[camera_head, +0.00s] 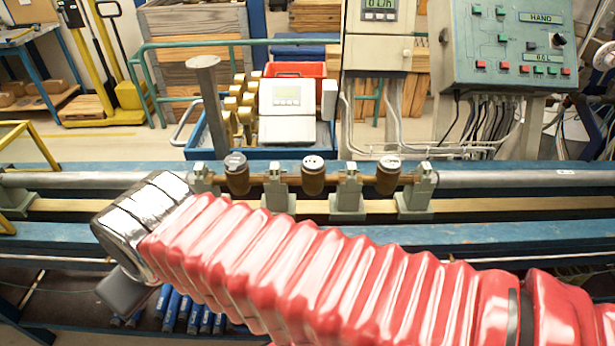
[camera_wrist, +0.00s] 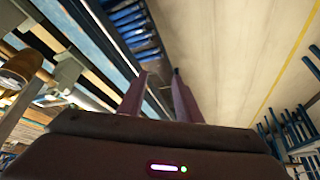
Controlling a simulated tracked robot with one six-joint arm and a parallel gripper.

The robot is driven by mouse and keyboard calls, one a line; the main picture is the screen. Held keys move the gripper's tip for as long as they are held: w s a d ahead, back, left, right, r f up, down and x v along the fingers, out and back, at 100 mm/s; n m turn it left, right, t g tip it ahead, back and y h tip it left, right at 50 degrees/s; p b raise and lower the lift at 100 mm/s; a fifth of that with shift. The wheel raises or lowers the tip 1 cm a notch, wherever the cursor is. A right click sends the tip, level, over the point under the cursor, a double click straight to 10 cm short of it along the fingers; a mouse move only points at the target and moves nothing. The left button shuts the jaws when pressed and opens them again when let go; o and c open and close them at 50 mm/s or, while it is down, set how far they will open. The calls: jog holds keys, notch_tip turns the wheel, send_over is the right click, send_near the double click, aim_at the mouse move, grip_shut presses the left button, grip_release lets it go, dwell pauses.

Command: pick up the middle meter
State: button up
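Three brown round meters sit in a row on the pipe behind my arm in the head view. The middle meter (camera_head: 313,178) is upright between two grey-green clamps, with the left meter (camera_head: 237,176) and the right meter (camera_head: 388,176) beside it. My red-sleeved arm crosses in front, its end left of and nearer than the meters. In the wrist view my gripper (camera_wrist: 159,76) has its two fingers apart with nothing between them, away from the meters. One brown meter (camera_wrist: 22,67) shows at that view's left edge; I cannot tell which.
The grey pipe (camera_head: 505,179) runs along the blue bench (camera_head: 75,232). Behind stand a blue tray with a white meter box (camera_head: 287,128), an upright grey post (camera_head: 207,100) and a control panel (camera_head: 510,45). Blue bars (camera_head: 185,312) lie below the bench.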

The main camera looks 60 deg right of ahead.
jog(key=shift+a, duration=0.2)
jog(key=shift+o, duration=1.4)
jog(key=shift+w+d+r, duration=0.1)
jog(key=shift+w+d, duration=0.05)
jog(key=o, duration=0.7)
jog(key=w+d+r+n, duration=0.1)
jog(key=d, duration=0.1)
jog(key=w+d+r+n+g, duration=0.1)
jog(key=d, duration=0.2)
jog(key=w+d+r+n+h, duration=0.1)
jog(key=d, duration=0.2)
jog(key=shift+d, duration=0.2)
jog(key=n+g, duration=0.5)
jog(key=n, duration=0.4)
send_near(313, 161)
jog(key=shift+f, duration=0.3)
jog(key=shift+s+d+f, duration=0.1)
jog(key=shift+d+f, duration=0.1)
jog(key=shift+f, duration=1.9)
jog(key=shift+s+d+f, duration=0.1)
jog(key=shift+d+f, duration=0.1)
jog(key=shift+f, duration=1.95)
